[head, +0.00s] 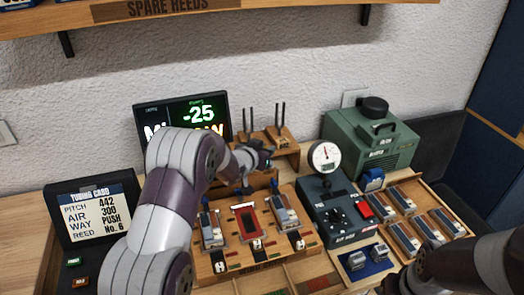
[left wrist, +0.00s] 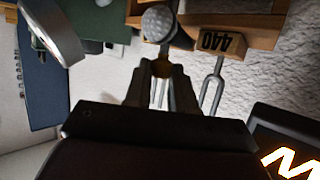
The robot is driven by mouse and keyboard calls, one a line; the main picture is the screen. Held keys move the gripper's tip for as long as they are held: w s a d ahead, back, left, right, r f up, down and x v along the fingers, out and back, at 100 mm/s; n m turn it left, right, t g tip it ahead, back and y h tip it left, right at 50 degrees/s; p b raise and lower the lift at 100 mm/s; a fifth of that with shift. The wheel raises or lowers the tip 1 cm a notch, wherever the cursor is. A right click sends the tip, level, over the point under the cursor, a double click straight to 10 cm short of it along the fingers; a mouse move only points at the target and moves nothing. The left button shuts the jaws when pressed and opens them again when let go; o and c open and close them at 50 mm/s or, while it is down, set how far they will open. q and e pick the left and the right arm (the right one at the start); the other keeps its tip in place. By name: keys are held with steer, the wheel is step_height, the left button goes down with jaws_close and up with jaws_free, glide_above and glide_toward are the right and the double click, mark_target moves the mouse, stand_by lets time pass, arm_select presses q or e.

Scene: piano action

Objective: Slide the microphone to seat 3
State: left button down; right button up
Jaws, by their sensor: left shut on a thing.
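My left gripper (head: 258,162) is behind the wooden reed board (head: 222,268), in front of the tuning fork rack. In the left wrist view its two fingers (left wrist: 162,72) are closed together on the microphone (left wrist: 159,22), whose round grey mesh head shows just beyond the fingertips. In the head view the microphone is mostly hidden by my left wrist. The board carries several seats in a row with blue-grey reed units and a red-framed piece (head: 245,222) in the middle. Seat numbers are too small to read. My right gripper (head: 392,286) is at the bottom right edge, mostly cut off.
A dial-gauge box (head: 338,212), a green machine (head: 370,140) and a reed tray (head: 455,205) are on the right. A display screen (head: 150,112) stands behind.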

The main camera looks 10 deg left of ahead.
arm_select(q)
steer(key=c, duration=1.3)
jaws_free()
steer(key=shift+d+r, duration=0.1)
steer(key=shift+r, duration=0.05)
steer(key=o, duration=0.4)
steer(key=shift+w+d, duration=0.1)
steer(key=shift+c, duration=0.2)
steer(key=shift+w+d, duration=0.1)
steer(key=shift+s, duration=0.25)
steer(key=b+v, duration=0.1)
steer(key=v, duration=1.1)
steer(key=shift+s, duration=0.1)
